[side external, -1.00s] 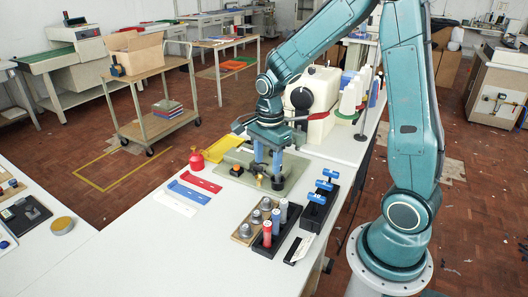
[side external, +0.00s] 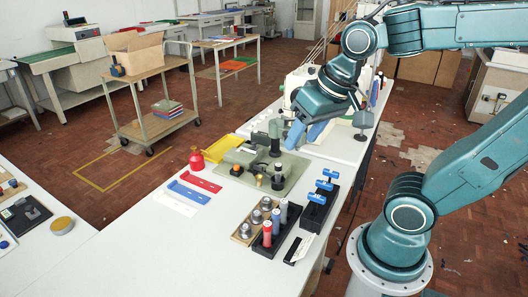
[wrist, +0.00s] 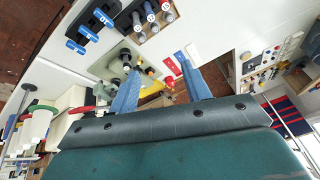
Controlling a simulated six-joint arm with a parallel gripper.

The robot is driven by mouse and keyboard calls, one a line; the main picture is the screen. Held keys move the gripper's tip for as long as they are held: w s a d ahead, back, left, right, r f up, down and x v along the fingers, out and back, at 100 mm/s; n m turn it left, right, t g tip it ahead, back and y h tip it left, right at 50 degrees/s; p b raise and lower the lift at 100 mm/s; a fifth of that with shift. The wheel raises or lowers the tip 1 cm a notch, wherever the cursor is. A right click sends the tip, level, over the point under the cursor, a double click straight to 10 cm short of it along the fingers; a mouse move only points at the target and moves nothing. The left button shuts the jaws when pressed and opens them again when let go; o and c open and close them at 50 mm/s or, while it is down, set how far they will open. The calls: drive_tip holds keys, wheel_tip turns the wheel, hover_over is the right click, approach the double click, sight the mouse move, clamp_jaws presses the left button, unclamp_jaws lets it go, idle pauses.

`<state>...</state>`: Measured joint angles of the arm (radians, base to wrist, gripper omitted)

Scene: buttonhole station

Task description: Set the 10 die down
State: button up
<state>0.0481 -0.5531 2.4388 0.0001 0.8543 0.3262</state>
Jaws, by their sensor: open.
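Several blue-handled dies (side external: 323,185) stand in a black rack (side external: 309,222) at the front right of the bench. In the wrist view the blue handles (wrist: 76,46) show at upper left, one with a mark that looks like 10. A grey-green press (side external: 262,168) stands behind the rack, with a dark cylindrical piece (side external: 277,183) upright on its base; I cannot tell whether this piece is a die. My gripper (side external: 304,134) is tilted above and behind the press, apart from it. Its two blue fingers (wrist: 160,72) are spread with nothing between them.
A rack (side external: 267,240) with red and grey cylinders stands left of the dies. A red bottle (side external: 196,160), a yellow tray (side external: 223,148) and red, blue and white strips lie left of the press. The bench's front left is clear.

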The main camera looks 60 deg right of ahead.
drive_tip(key=s+n, duration=0.2)
drive_tip(key=s+a+r+n+t, duration=0.1)
drive_tip(key=s+n, duration=0.1)
drive_tip(key=shift+o, duration=0.4)
drive_tip(key=shift+w, duration=0.1)
idle(1.2)
drive_tip(key=o, duration=0.7)
drive_tip(key=shift+w+r, duration=0.1)
drive_tip(key=o, duration=0.4)
drive_tip(key=shift+w+r+n, duration=0.1)
drive_tip(key=shift+w+n, duration=0.05)
drive_tip(key=shift+n, duration=0.25)
drive_tip(key=shift+c, duration=0.2)
drive_tip(key=w+a+r+n+g, duration=0.2)
drive_tip(key=w+n+g, duration=0.3)
drive_tip(key=w+n, duration=1.1)
drive_tip(key=shift+a+r+n+g, duration=0.15)
drive_tip(key=shift+r+n+g, duration=0.15)
drive_tip(key=shift+r+n, duration=0.3)
drive_tip(key=shift+f, duration=0.2)
